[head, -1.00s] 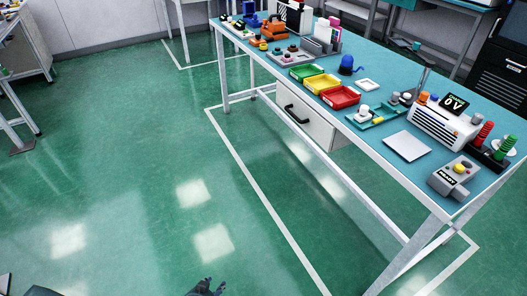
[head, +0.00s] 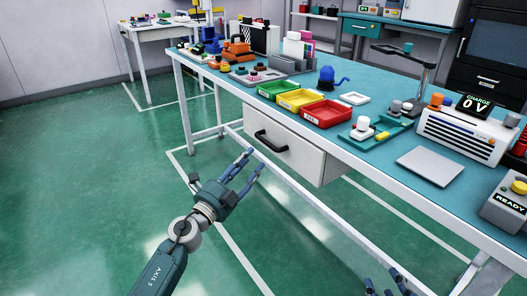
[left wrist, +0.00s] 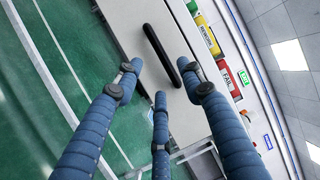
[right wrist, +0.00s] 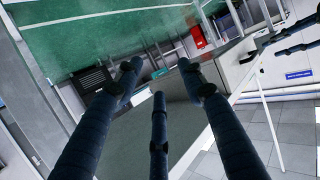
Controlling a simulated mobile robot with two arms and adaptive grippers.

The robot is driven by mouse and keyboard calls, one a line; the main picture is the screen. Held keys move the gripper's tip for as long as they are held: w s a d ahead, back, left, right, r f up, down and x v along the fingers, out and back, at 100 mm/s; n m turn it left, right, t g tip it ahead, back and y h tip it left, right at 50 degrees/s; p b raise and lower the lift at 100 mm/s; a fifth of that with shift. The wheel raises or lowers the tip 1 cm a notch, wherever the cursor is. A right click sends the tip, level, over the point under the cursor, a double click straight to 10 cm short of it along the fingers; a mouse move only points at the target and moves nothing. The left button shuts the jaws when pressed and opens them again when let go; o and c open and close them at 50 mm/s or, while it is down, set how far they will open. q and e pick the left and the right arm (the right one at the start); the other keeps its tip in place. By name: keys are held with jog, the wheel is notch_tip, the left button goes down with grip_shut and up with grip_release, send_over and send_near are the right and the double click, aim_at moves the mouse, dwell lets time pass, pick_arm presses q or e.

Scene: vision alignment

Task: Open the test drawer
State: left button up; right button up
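The test drawer (head: 290,150) is a white-fronted box under the teal-topped bench, with a black bar handle (head: 271,141) on its front. The drawer looks shut. My left gripper (head: 249,163) is open and empty, in front of the drawer and a little below and left of the handle. In the left wrist view the drawer front (left wrist: 128,18) and handle (left wrist: 160,52) lie ahead, with the spread fingers short of the handle. My right gripper (head: 388,284) shows only in part at the bottom edge of the head view. In the right wrist view its fingers (right wrist: 160,85) are spread and empty.
The bench top (head: 365,170) holds green, yellow and red trays (head: 327,113), a charger (head: 465,130) and a pale flat plate (head: 431,166). A bench leg (head: 184,105) stands left of the drawer. The green floor (head: 90,200) in front is clear.

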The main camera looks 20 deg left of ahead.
pick_arm(q)
jog(key=b+x, duration=0.1)
jog(key=x, duration=0.7)
jog(key=shift+w, duration=0.2)
pick_arm(e)
notch_tip(320, 180, up, 8)
jog(key=w+a+t+y, duration=0.1)
jog(key=w+t, duration=0.1)
jog(key=t, duration=0.2)
jog(key=shift+a+r, duration=0.25)
jog(key=shift+a, duration=0.1)
pick_arm(q)
jog(key=shift+d, duration=0.1)
pick_arm(e)
jog(key=shift+w, duration=0.1)
pick_arm(q)
grip_shut()
